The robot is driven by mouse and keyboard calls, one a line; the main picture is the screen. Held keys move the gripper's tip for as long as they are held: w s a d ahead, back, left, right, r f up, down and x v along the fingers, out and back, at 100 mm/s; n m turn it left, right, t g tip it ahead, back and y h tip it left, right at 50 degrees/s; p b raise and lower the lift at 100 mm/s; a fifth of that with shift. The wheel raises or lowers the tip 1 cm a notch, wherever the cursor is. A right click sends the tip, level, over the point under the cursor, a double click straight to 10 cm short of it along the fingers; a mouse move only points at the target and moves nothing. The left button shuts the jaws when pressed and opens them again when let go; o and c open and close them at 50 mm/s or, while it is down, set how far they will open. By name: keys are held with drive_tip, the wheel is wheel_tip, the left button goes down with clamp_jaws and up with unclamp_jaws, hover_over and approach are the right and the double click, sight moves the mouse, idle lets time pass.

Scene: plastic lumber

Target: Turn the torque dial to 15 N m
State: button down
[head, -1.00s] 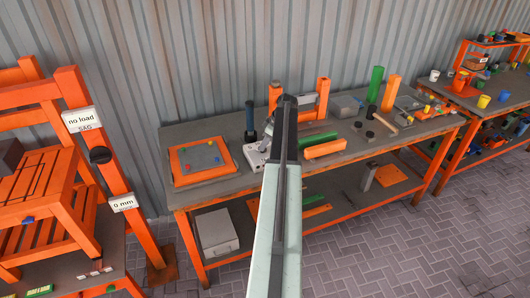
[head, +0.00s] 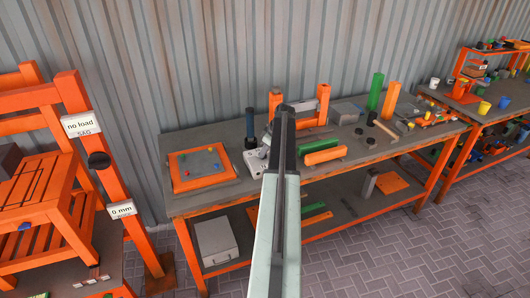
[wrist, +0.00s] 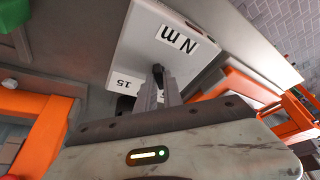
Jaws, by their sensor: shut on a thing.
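The torque dial's pale box (head: 254,168) stands on the workbench, partly hidden behind my arm in the head view. In the wrist view the box (wrist: 150,45) carries an "N m" label (wrist: 177,39) and a "15" label (wrist: 125,84), both upside down. My gripper (wrist: 161,84) is at the face of the box, its narrow fingers shut on a small dark piece, apparently the dial's pointer (wrist: 158,70). Most of the dial and its other marks are hidden, so I cannot read its setting.
An orange-framed board (head: 202,167) with small coloured pieces lies left of the box. A dark upright cylinder (head: 250,122) stands behind it. Orange and green bars (head: 325,156) lie to the right. An orange rack (head: 105,165) stands at the left.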

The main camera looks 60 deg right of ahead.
drive_tip(key=m, duration=0.2)
drive_tip(key=m+h, duration=0.1)
drive_tip(key=m, duration=0.1)
drive_tip(key=shift+a+h, duration=0.2)
drive_tip(key=shift+h, duration=0.1)
drive_tip(key=m, duration=0.2)
drive_tip(key=m+g+h, duration=0.1)
drive_tip(key=m, duration=0.1)
drive_tip(key=shift+a+h, duration=0.1)
drive_tip(key=shift+h, duration=0.2)
drive_tip(key=m+g+h, duration=0.1)
drive_tip(key=m, duration=0.4)
drive_tip(key=shift+w, duration=0.15)
drive_tip(key=shift+m+g+h, duration=0.4)
drive_tip(key=shift+m+g, duration=0.5)
drive_tip(key=shift+m, duration=1.3)
drive_tip(key=c, duration=1.5)
unclamp_jaws()
